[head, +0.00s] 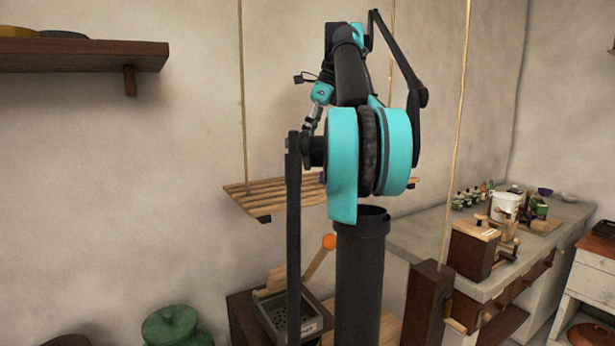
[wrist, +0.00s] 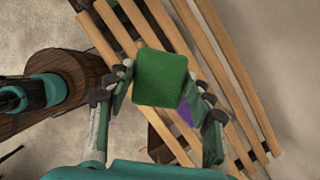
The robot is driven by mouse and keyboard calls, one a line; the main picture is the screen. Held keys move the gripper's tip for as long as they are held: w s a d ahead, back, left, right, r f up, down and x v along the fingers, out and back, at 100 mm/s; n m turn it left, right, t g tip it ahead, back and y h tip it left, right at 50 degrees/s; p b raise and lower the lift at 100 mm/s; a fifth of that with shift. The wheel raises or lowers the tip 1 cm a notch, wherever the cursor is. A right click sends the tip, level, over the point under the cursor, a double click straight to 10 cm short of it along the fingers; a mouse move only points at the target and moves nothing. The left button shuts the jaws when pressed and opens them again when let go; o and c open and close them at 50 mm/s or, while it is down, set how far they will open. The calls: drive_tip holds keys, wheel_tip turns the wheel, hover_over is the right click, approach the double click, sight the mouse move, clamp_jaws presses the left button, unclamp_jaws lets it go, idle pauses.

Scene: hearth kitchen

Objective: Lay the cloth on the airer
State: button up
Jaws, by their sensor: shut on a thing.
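The airer (head: 262,192) is a rack of pale wooden slats hung on cords in front of the wall in the head view. Its slats (wrist: 222,62) run diagonally beneath my gripper in the wrist view. My gripper (wrist: 162,88) is shut on a green, rounded-square piece with a fine texture, which looks like the folded cloth (wrist: 161,74). The cloth is between the fingers and over the slats; I cannot tell whether it touches them. In the head view my arm hides the cloth and part of the airer.
A small purple thing (wrist: 186,112) shows past the cloth; I cannot tell what it is. A wall shelf (head: 80,56) is at upper left, a green pot (head: 177,327) below. A counter (head: 420,240) with jars and a wooden box (head: 473,250) stands right.

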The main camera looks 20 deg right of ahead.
wheel_tip(320, 180, down, 12)
idle(0.5)
drive_tip(key=o, duration=1.2)
drive_tip(key=shift+f, duration=0.1)
drive_tip(key=v, duration=1.2)
drive_tip(key=shift+s, duration=0.1)
